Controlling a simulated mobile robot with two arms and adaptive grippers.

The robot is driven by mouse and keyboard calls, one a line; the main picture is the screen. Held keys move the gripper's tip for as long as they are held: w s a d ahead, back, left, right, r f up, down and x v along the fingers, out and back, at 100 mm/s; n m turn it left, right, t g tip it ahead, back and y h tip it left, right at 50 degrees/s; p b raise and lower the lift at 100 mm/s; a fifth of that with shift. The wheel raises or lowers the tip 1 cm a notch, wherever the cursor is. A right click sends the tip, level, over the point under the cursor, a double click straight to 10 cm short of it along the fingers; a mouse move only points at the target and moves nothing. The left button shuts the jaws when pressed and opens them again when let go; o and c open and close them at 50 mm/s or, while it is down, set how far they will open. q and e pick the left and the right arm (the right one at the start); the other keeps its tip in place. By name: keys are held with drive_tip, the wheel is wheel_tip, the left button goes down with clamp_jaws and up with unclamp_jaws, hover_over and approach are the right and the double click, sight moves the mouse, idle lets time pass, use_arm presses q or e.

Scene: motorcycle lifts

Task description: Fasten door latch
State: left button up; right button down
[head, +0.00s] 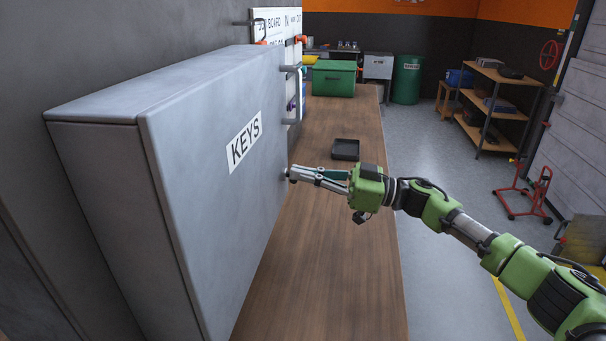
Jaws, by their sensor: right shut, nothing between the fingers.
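A grey key cabinet (195,215) is mounted on the wall at the left. Its door, with a white KEYS label (245,142), lies against the cabinet body with only a thin seam showing. A small handle (290,68) sticks out at the door's upper far edge. My right gripper (290,173) is shut and empty, its fingertips at the door's far edge, below the handle. The fingertips hide the small part there, so I cannot tell the latch's state or whether they touch it. My left gripper is not in view.
A long wooden bench (335,262) runs below the cabinet. A small black tray (345,150) and a green box (334,78) stand on it. A white board (272,25) hangs beyond the cabinet. Grey floor lies open right of the bench, with a shelf rack (492,98) beyond.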

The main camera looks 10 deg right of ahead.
drive_tip(key=shift+s+f+n+b, duration=0.1)
drive_tip(key=shift+f+n+b, duration=0.2)
drive_tip(key=shift+n, duration=0.4)
drive_tip(key=n+b, duration=0.1)
drive_tip(key=f+n+g+b, duration=0.1)
drive_tip(key=n, duration=0.1)
drive_tip(key=shift+s+a+n, duration=0.15)
drive_tip(key=shift+n, duration=0.15)
drive_tip(key=n+b, duration=0.1)
drive_tip(key=n, duration=0.1)
drive_tip(key=f+n+b, duration=0.1)
drive_tip(key=n+b, duration=0.1)
drive_tip(key=n, duration=0.1)
drive_tip(key=shift+g, duration=0.4)
drive_tip(key=n+b, duration=0.1)
drive_tip(key=n, duration=0.1)
drive_tip(key=f+n+b, duration=0.1)
drive_tip(key=n+b, duration=0.1)
drive_tip(key=shift+g, duration=0.4)
drive_tip(key=shift+w+f+n+b, duration=0.1)
drive_tip(key=shift+w+n+b, duration=0.05)
drive_tip(key=shift+n, duration=0.45)
drive_tip(key=shift+w+f+n+b, duration=0.1)
drive_tip(key=shift+n+b, duration=0.05)
drive_tip(key=shift+n, duration=0.45)
drive_tip(key=shift+w+d, duration=0.1)
drive_tip(key=shift+d, duration=0.1)
drive_tip(key=shift+w+f, duration=0.1)
drive_tip(key=shift+f, duration=0.1)
